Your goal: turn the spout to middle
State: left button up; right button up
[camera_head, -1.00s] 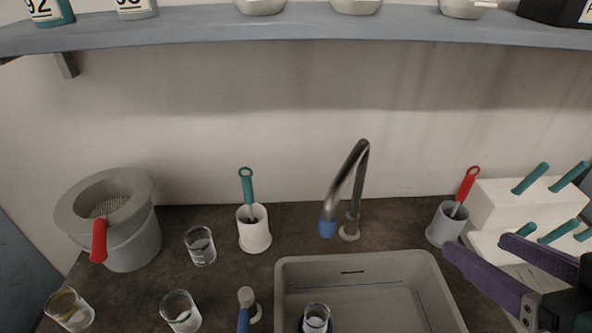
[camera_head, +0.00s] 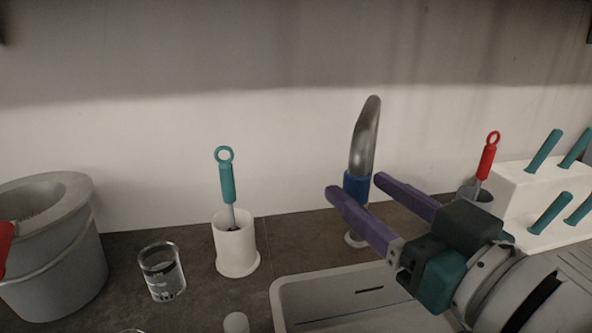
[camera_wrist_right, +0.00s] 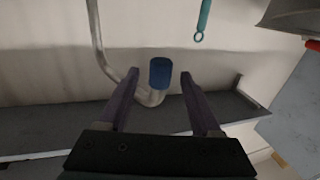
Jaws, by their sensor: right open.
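The tap's curved metal spout (camera_head: 366,135) stands behind the sink. In the head view it looks nearly end-on, with its blue tip (camera_head: 356,186) above its round base (camera_head: 355,240). My right gripper (camera_head: 355,185) is open, with its two purple fingers on either side of the blue tip. The right wrist view shows the blue tip (camera_wrist_right: 160,73) between the spread fingers (camera_wrist_right: 160,76), with a visible gap on each side. The metal pipe (camera_wrist_right: 100,40) curves away behind it. My left gripper is not in view.
The grey sink (camera_head: 283,300) is in front of the tap. To the left are a white holder with a teal-handled tool (camera_head: 235,250), a glass beaker (camera_head: 162,272) and a grey bucket (camera_head: 50,265). A white rack (camera_head: 515,185) and a red-handled tool (camera_head: 487,158) stand right.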

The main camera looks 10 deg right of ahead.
jog(key=x, duration=0.5)
jog(key=shift+w+a, duration=0.15)
jog(key=shift+w, duration=0.15)
grip_shut()
dwell(1.1)
